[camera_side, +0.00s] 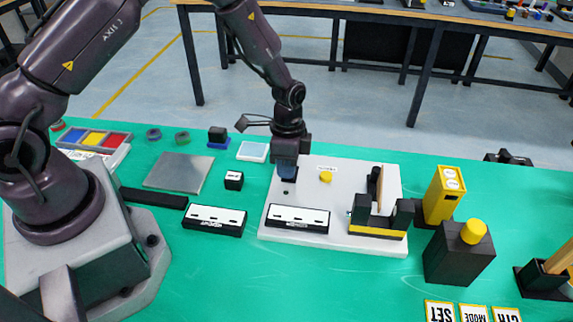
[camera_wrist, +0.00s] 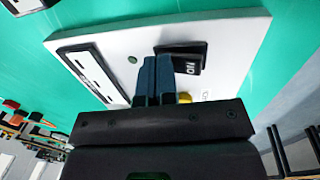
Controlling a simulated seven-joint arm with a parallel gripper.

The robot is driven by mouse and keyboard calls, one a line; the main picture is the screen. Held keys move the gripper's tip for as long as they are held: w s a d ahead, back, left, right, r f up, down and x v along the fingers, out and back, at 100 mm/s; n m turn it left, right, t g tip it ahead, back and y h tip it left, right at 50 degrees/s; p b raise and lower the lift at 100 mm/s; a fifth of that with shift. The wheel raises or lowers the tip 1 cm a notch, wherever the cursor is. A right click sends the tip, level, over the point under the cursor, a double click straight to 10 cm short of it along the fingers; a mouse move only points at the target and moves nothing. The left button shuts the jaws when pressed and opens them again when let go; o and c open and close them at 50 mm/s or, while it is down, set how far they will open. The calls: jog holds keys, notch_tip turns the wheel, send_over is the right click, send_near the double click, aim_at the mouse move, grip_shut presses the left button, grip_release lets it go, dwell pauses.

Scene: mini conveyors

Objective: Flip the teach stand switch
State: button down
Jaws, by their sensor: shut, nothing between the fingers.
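The teach stand is a white plate (camera_side: 345,216) on the green table; it also shows in the wrist view (camera_wrist: 228,40). In the wrist view a black rocker switch (camera_wrist: 184,52) marked "ON" sits on the plate. My gripper (camera_side: 287,178) points down over the plate's back left part. Its blue fingers (camera_wrist: 157,66) are together and empty, close beside the switch in the wrist view. Whether they touch it I cannot tell. In the side view the switch is hidden by my gripper. A yellow knob (camera_side: 326,177) sits right of my gripper.
A black-and-white panel (camera_side: 298,217) lies on the plate's front. A black and yellow fixture (camera_side: 378,222) stands on its right end. A yellow block (camera_side: 443,195) and a black box with a yellow button (camera_side: 460,260) stand further right. A small black block (camera_side: 234,180) lies left.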

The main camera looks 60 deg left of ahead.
jog(key=shift+w+a+r, duration=0.3)
jog(key=shift+w+a, duration=0.15)
jog(key=shift+a, duration=0.05)
jog(key=shift+r, duration=0.1)
notch_tip(320, 180, up, 14)
jog(key=s+d, duration=0.2)
jog(key=shift+f, duration=0.2)
dwell(0.3)
jog(key=s+a+r+n+t+y, duration=0.1)
jog(key=s+a+r+n+t, duration=0.2)
jog(key=s+r, duration=1.4)
jog(key=s+n+t, duration=0.1)
jog(key=n+t, duration=0.2)
jog(key=n, duration=0.3)
jog(key=shift+s+r+t, duration=0.2)
jog(key=shift+s+t, duration=0.2)
